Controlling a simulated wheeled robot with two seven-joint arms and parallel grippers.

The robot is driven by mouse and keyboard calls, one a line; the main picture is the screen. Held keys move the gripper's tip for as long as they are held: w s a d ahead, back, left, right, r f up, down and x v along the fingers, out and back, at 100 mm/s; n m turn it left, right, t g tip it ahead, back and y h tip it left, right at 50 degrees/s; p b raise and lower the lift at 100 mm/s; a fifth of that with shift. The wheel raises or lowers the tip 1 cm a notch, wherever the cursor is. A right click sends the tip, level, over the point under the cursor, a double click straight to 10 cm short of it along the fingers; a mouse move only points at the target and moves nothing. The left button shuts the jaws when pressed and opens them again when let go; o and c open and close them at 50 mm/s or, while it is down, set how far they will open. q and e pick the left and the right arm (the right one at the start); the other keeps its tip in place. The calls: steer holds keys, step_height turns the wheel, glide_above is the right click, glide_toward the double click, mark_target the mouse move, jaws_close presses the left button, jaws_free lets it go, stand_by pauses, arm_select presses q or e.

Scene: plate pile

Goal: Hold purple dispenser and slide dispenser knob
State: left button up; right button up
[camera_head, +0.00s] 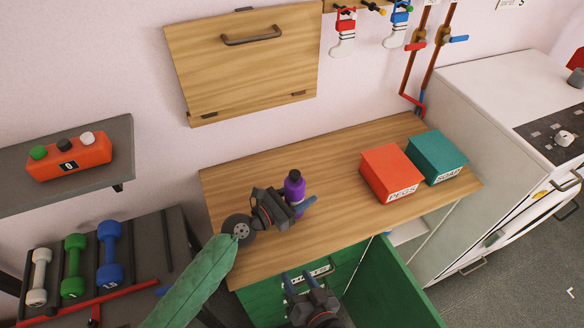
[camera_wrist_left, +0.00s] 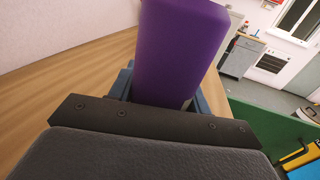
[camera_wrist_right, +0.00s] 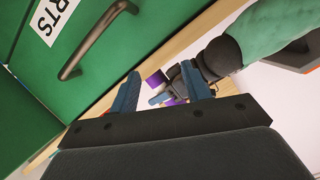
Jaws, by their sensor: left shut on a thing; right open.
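The purple dispenser (camera_head: 294,187) stands upright on the wooden worktop and has a dark top. My left gripper (camera_head: 303,204) is shut on it from the side. In the left wrist view the purple body (camera_wrist_left: 180,50) rises between the fingers. My right gripper (camera_head: 299,281) is open and empty, lower down by the worktop's front edge. In the right wrist view parts of the purple dispenser (camera_wrist_right: 154,78) show beyond its spread fingers, partly covered by my left gripper. I cannot make out the knob clearly.
The worktop (camera_head: 340,205) carries an orange-red box (camera_head: 391,171) and a teal box (camera_head: 437,155) at the right. A green drawer front (camera_wrist_right: 85,50) with a dark handle is close to my right gripper. A green panel (camera_head: 385,290) juts forward to its right.

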mark_target(293, 171)
steer(key=w+d+r+n+t, duration=0.1)
steer(key=w+r+n+t, duration=0.1)
steer(key=w+r, duration=0.5)
steer(key=w+d+r+n+t, duration=0.1)
steer(key=w+d+r+n, duration=0.2)
steer(key=r, duration=0.7)
steer(key=shift+a+x, duration=0.25)
steer(key=shift+x, duration=3.15)
steer(key=shift+a+x, duration=0.2)
steer(key=shift+x, duration=3.15)
steer(key=shift+s+r, duration=0.2)
steer(key=shift+c, duration=0.5)
